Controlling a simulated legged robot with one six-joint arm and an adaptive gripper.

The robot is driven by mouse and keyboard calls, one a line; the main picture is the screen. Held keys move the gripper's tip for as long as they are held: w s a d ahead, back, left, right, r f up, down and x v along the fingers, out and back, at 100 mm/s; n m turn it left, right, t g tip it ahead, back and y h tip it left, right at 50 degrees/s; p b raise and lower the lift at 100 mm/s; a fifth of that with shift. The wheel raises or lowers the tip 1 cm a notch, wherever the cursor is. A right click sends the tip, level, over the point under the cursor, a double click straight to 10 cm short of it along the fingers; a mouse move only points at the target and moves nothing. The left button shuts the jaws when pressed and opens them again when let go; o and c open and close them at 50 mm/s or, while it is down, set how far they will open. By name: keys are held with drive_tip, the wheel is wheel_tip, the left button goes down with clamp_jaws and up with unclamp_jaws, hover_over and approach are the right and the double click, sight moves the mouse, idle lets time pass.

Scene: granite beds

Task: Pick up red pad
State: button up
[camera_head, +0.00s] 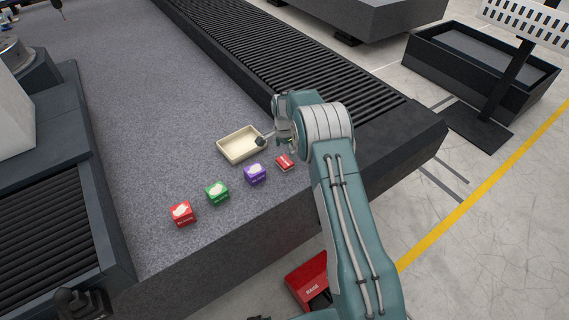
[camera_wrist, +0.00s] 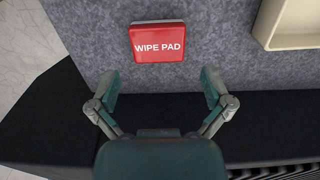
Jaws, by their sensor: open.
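The red pad (camera_head: 284,162), a small flat block, lies on the grey granite surface at the right end of a row of small items in the head view. In the wrist view the red pad (camera_wrist: 158,42) shows the white words "WIPE PAD" and lies beyond the fingertips, roughly centred between them. My gripper (camera_wrist: 159,84) is open and empty, its two fingers spread to either side, apart from the pad. In the head view my arm hides most of the gripper; one dark finger shows near the cream tray (camera_head: 221,151).
A purple box (camera_head: 255,173), a green box (camera_head: 217,193) and a red box (camera_head: 182,213) stand in a row left of the pad. The tray's corner also shows in the wrist view (camera_wrist: 266,38). A black roller conveyor (camera_head: 290,62) runs behind. The granite on the left is clear.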

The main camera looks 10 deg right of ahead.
sight(285, 160)
wheel_tip(285, 160, down, 5)
drive_tip(key=shift+d+f, duration=0.1)
drive_tip(key=shift+f, duration=0.1)
drive_tip(key=shift+c, duration=0.3)
drive_tip(key=c, duration=0.6)
drive_tip(key=shift+o, duration=0.2)
drive_tip(key=shift+r, duration=0.65)
drive_tip(key=s+a+r, duration=0.8)
drive_tip(key=s+r, duration=0.3)
drive_tip(key=shift+a+r, duration=0.3)
drive_tip(key=shift+r, duration=0.1)
